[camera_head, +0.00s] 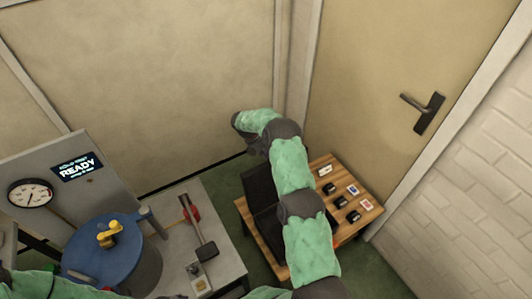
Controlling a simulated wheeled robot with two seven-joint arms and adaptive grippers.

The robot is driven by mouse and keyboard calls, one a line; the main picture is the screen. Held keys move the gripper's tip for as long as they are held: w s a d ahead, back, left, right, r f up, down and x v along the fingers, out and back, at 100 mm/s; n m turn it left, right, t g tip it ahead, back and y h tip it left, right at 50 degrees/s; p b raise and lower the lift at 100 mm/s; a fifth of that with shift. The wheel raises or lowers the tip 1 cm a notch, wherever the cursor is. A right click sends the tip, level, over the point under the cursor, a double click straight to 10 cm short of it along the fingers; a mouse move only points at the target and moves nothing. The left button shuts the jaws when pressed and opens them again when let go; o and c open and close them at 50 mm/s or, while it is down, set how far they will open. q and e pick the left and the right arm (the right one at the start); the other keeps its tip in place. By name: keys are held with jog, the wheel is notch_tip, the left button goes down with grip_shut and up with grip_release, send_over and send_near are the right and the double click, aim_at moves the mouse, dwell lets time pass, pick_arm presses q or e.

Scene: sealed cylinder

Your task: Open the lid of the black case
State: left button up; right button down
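The black case (262,190) is on the left part of a small wooden table (341,167), partly hidden behind my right arm. It shows as two dark panels meeting at a fold. The far panel, which looks like the lid, appears raised, and the near panel lies lower on the table. My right arm reaches up across the middle of the view, over the table and past the case. Its far end is above and beyond the case, and no gripper fingers can be made out there. My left gripper is not in view; only green arm parts show along the bottom edge.
Several small black items and cards (367,204) lie on the table's right side. A closed door (415,70) is behind it.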

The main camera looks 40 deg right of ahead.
jog(key=shift+s+d+r+p, duration=0.1)
jog(key=shift+s+r+p, duration=0.3)
jog(key=shift+s, duration=0.15)
jog(key=s+a+p, duration=0.1)
jog(key=s+p, duration=0.1)
jog(key=s, duration=0.6)
jog(key=shift+r+t, duration=0.4)
jog(key=shift+s+a, duration=0.15)
jog(key=c, duration=1.3)
grip_release()
jog(key=shift+r, duration=0.1)
